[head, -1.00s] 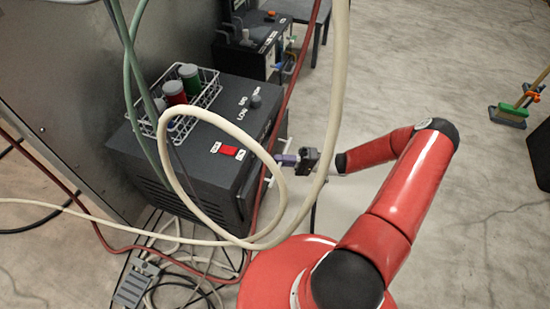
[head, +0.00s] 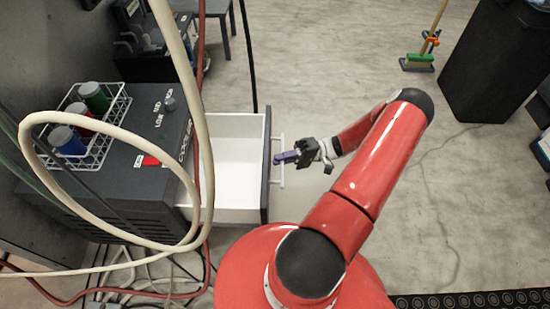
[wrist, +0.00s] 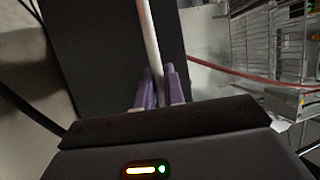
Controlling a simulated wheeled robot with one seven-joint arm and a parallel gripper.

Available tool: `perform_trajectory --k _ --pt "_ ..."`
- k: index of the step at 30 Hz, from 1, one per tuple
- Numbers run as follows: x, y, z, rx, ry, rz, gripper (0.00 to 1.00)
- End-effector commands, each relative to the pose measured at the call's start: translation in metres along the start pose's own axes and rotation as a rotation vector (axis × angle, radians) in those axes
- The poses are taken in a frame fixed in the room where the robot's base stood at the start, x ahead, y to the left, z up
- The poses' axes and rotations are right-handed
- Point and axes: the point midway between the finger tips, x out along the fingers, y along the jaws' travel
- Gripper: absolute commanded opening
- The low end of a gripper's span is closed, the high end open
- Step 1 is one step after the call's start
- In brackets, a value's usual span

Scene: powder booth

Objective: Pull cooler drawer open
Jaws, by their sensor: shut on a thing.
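The dark grey cooler (head: 150,192) stands at the left in the head view. Its drawer (head: 238,172), white inside with a dark front, is pulled out to the right and looks empty where I can see in. A white bar handle (head: 281,178) runs along the drawer front. My gripper (head: 280,158) is shut on this handle. In the wrist view the purple fingers (wrist: 160,92) close on either side of the white handle (wrist: 150,40), with the dark drawer front behind it.
A white wire basket (head: 92,160) with several capped containers sits on the cooler top. A cream hose (head: 205,120) and a red hose loop in front of the cooler. Cables lie on the floor below. A broom (head: 418,60) and a black bin (head: 500,60) stand at the upper right. Floor between is clear.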

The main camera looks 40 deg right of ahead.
Motion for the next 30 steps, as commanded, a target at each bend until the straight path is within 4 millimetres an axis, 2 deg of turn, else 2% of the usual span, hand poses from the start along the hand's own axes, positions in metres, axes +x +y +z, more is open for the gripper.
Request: perform_trajectory --k 10,11,15,25,30 --pt "-0.001 0.001 0.001 0.002 -0.001 0.001 0.00" --pt "-0.001 0.001 0.001 0.002 -0.001 0.001 0.13" --pt "-0.001 0.001 0.001 0.002 -0.001 0.001 0.32" --pt "-0.004 0.001 0.000 0.000 0.001 0.001 0.32" --pt "-0.028 0.001 0.000 -0.001 0.002 0.004 0.32"
